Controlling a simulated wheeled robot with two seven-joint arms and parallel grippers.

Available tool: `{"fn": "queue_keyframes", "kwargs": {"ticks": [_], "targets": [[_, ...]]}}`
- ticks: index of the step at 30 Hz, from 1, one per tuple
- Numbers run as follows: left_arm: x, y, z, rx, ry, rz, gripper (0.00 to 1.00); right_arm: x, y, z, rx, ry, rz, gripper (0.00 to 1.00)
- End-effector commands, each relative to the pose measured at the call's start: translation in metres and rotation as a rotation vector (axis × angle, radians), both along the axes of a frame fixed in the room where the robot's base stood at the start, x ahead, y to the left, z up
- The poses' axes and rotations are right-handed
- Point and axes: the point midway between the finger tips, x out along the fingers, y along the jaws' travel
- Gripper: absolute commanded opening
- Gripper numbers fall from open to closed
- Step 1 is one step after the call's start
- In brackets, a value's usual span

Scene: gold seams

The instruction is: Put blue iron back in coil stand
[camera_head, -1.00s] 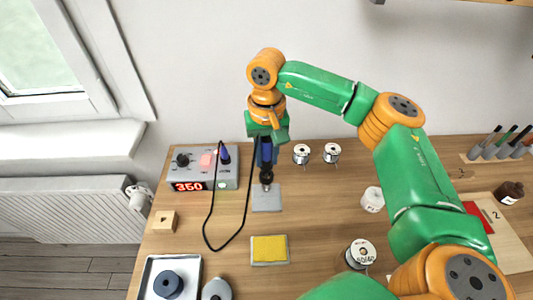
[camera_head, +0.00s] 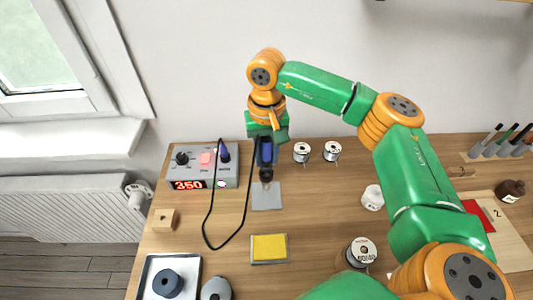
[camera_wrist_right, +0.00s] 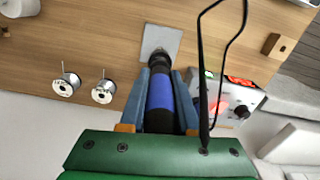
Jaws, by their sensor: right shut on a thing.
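My right gripper (camera_head: 265,152) is shut on the blue iron (camera_head: 267,155). The iron is held upright, tip down, above a grey plate (camera_head: 266,202) on the table. In the right wrist view the blue handle (camera_wrist_right: 161,92) lies between the two fingers, and its black lower part points at the plate (camera_wrist_right: 161,40). The coil at the stand is mostly hidden behind the iron's lower end, so I cannot tell whether the tip is inside it. A black cord (camera_head: 213,220) loops to the control box. My left gripper is not in view.
The control box (camera_head: 200,172) with a red 350 display stands left of the iron. A yellow sponge (camera_head: 269,248) lies in front. Two small solder spools (camera_head: 302,152) stand to the right. A wooden block (camera_head: 164,220) and a tray (camera_head: 150,268) are at left.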

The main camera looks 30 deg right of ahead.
Motion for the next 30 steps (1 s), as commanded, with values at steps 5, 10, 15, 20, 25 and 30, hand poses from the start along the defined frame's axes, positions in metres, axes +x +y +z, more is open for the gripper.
{"fn": "queue_keyframes", "kwargs": {"ticks": [5, 10, 15, 20, 25, 30], "targets": [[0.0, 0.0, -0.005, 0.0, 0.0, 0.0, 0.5, 0.0, 0.0, -0.006, 0.0, 0.0, 0.0, 0.0], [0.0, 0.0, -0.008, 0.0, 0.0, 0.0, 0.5, 0.0, 0.0, -0.01, 0.0, 0.0, 0.0, 0.0], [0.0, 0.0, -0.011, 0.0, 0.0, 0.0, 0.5, 0.0, 0.0, -0.014, 0.0, 0.0, 0.0, 0.0], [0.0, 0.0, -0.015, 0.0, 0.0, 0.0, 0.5, 0.0, 0.0, -0.018, 0.0, 0.0, 0.0, 0.0], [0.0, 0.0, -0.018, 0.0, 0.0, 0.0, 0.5, 0.0, 0.0, -0.022, 0.0, 0.0, 0.0, 0.0], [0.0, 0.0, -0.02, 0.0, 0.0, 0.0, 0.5, 0.0, 0.0, -0.025, 0.0, 0.0, 0.0, 0.34]]}}
